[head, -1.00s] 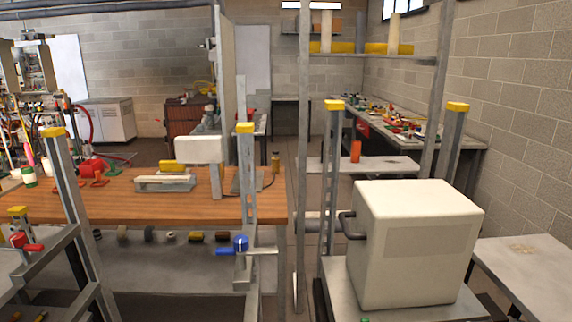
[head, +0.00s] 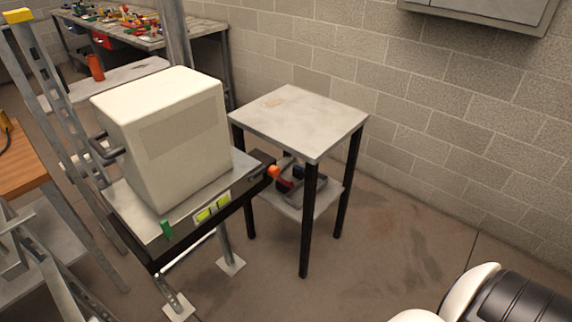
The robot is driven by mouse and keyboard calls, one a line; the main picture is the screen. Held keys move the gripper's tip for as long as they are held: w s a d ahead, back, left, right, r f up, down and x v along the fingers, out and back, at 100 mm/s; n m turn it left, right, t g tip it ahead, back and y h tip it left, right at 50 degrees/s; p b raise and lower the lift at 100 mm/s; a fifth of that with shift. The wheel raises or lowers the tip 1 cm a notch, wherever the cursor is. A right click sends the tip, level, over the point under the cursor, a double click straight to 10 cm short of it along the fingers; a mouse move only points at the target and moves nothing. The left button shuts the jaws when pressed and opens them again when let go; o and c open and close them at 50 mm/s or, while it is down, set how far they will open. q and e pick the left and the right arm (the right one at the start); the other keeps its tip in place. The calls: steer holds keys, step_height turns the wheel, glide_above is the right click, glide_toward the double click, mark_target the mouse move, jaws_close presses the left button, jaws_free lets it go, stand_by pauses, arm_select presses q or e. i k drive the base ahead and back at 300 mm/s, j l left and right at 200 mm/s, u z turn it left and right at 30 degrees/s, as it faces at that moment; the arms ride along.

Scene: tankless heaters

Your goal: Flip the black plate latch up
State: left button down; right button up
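A white box-shaped unit (head: 170,135) with a dark side handle (head: 104,148) stands on a grey-topped stand (head: 150,222) at the left of the head view. The stand's black front edge carries a panel with two yellow-green windows (head: 213,208) and a red-orange knob or tip (head: 273,171) at its right end. I cannot make out a black plate latch for certain. Neither of my grippers is in view.
A small square table (head: 300,118) with black legs and a lower shelf stands right of the stand. A cluttered workbench (head: 150,35) is at the back left. A grey cabinet (head: 490,12) hangs on the block wall. Floor is clear at centre right.

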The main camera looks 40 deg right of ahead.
mark_target(259, 172)
steer(key=z, duration=0.9)
